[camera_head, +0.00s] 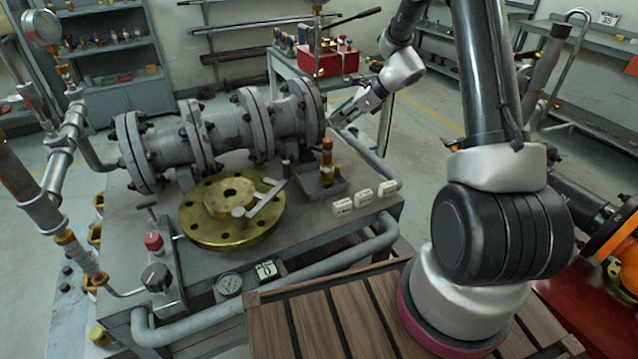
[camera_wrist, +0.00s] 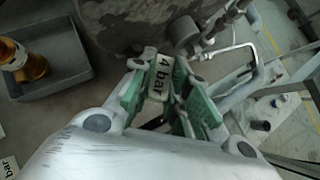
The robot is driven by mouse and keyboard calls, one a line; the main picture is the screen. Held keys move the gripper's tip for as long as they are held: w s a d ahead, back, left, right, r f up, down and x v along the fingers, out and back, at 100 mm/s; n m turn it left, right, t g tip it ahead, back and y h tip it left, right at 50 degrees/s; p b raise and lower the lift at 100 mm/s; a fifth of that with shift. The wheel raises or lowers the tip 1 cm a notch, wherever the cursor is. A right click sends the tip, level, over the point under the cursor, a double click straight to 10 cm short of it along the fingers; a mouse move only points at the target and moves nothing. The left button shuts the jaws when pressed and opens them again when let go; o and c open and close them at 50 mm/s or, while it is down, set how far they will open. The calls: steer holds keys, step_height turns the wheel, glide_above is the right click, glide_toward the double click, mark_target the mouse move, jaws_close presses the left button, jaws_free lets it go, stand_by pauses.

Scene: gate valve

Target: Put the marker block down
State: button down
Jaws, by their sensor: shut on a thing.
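My gripper (camera_head: 347,112) is at the right end of the grey flanged pipe body, near the back right edge of the bench. In the wrist view my gripper (camera_wrist: 165,88) has its green-padded fingers closed on a pale marker block (camera_wrist: 158,77) lettered "4 bar". The fingers hide part of the block, and I cannot tell whether it touches the bench. Three white marker blocks stand in a row near the bench's right edge: one at left (camera_head: 342,207), one in the middle (camera_head: 363,198) and one at right (camera_head: 387,189).
A grey tray (camera_head: 336,188) with a brass fitting (camera_head: 327,160) stands between the pipe body (camera_head: 225,135) and the blocks. A brass flange (camera_head: 230,230) with a wrench-like tool lies on the bench (camera_head: 300,240). A bent pipe (camera_head: 375,165) runs along the right edge.

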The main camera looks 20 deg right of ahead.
steer(key=s+d+f+n+g+y, duration=0.1)
steer(key=s+d+f+n+g, duration=0.3)
steer(key=s+d+n+g, duration=0.3)
steer(key=t, duration=0.1)
glide_toward(304, 180)
steer(key=shift+s+a+r+n, duration=0.1)
steer(key=shift+a+n, duration=0.05)
steer(key=shift+a, duration=0.45)
steer(key=shift+s+a+r+n, duration=0.1)
steer(key=shift+a+r+n, duration=0.05)
steer(key=shift+a, duration=0.4)
steer(key=shift+a+f, duration=0.15)
steer(key=shift+f, duration=0.75)
steer(key=shift+a+f, duration=0.15)
steer(key=shift+f, duration=0.75)
steer(key=c, duration=1.7)
jaws_free()
steer(key=shift+f, duration=0.1)
steer(key=shift+o, duration=0.2)
